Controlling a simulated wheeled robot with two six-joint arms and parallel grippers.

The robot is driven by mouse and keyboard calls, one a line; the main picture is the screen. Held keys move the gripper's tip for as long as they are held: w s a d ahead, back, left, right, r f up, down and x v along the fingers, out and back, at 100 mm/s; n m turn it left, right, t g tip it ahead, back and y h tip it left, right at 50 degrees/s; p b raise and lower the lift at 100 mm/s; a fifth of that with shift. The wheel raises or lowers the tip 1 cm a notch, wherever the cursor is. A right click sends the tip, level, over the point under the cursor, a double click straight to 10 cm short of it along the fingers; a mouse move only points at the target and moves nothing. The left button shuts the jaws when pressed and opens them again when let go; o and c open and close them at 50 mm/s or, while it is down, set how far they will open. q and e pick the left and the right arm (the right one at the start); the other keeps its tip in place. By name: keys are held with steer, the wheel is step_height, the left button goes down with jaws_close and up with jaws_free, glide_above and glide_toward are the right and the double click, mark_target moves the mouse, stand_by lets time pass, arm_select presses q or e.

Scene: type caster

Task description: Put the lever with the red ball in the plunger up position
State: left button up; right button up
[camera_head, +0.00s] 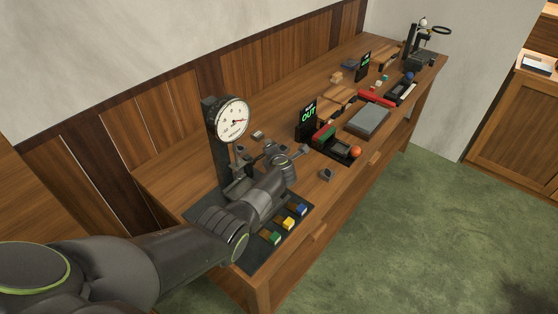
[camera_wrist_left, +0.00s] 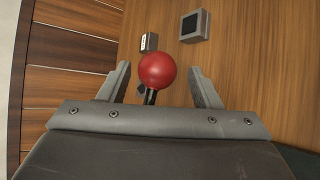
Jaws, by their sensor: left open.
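The red ball (camera_wrist_left: 157,70) sits on a short dark lever (camera_wrist_left: 150,96) in the left wrist view. It lies between the two fingers of my left gripper (camera_wrist_left: 161,84), with a gap to each finger. The gripper is open. In the head view my left gripper (camera_head: 272,151) is in front of the dial gauge stand, and I cannot make out this red ball there. The round white dial gauge (camera_head: 233,118) stands upright on a dark post. Its plunger is hidden or too small to tell. My right gripper is not in view.
A dark mat (camera_head: 249,258) with green, yellow and blue blocks lies at the bench's near end. Small grey blocks (camera_wrist_left: 194,26) lie beyond the ball. An orange-red ball (camera_head: 355,152) is on a dark fixture beside the "OUT" display (camera_head: 307,117). A grey plate (camera_head: 368,121) lies further along.

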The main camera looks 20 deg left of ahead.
arm_select(q)
steer(key=p+v, duration=0.3)
steer(key=v, duration=1.2)
steer(key=shift+s+d, duration=0.1)
